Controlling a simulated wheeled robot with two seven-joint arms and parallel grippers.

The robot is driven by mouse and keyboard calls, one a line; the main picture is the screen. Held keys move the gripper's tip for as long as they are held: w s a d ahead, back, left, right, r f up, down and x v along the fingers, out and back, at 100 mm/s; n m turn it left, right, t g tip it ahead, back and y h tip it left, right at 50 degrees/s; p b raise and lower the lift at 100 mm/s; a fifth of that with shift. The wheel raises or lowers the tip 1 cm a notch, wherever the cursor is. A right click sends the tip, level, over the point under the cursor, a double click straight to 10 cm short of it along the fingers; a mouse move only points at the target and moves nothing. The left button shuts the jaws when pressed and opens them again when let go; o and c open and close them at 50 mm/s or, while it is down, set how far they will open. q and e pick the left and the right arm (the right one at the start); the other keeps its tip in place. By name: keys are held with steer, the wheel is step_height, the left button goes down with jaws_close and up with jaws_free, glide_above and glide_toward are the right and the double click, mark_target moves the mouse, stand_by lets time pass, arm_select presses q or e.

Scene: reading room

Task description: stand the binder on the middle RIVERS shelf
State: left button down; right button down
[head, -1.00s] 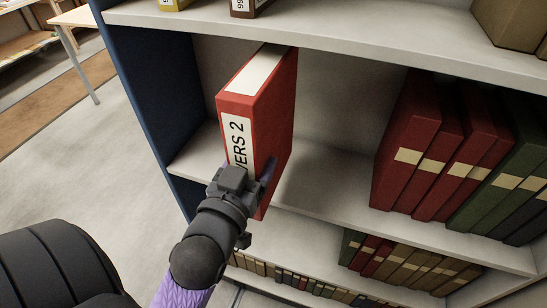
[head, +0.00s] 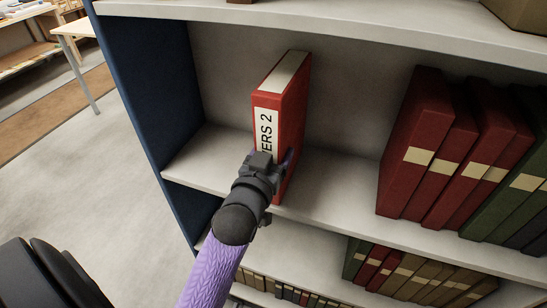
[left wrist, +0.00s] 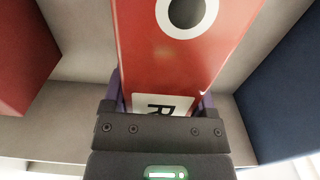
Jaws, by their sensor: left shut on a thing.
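The red binder (head: 293,120) has a white spine label ending in "VERS 2". It stands upright in the middle shelf (head: 330,195), in the open stretch left of the dark red books. My left gripper (head: 272,165) is shut on the lower part of the binder's spine. In the left wrist view the binder (left wrist: 180,60) sits between the fingers of my left gripper (left wrist: 160,100), with its round hole and part of the label showing. My right gripper is not in view.
Dark red books (head: 415,145) and green books (head: 510,170) stand to the right, with a gap between them and the binder. The blue side panel (head: 150,90) bounds the shelf at left. Another shelf board (head: 350,22) lies above, and a lower shelf holds more books (head: 400,270).

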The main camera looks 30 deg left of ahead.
arm_select(q)
steer(key=shift+r, duration=0.15)
jaws_free()
steer(key=p+v, duration=0.1)
steer(key=v, duration=1.1)
steer(key=shift+p, duration=0.3)
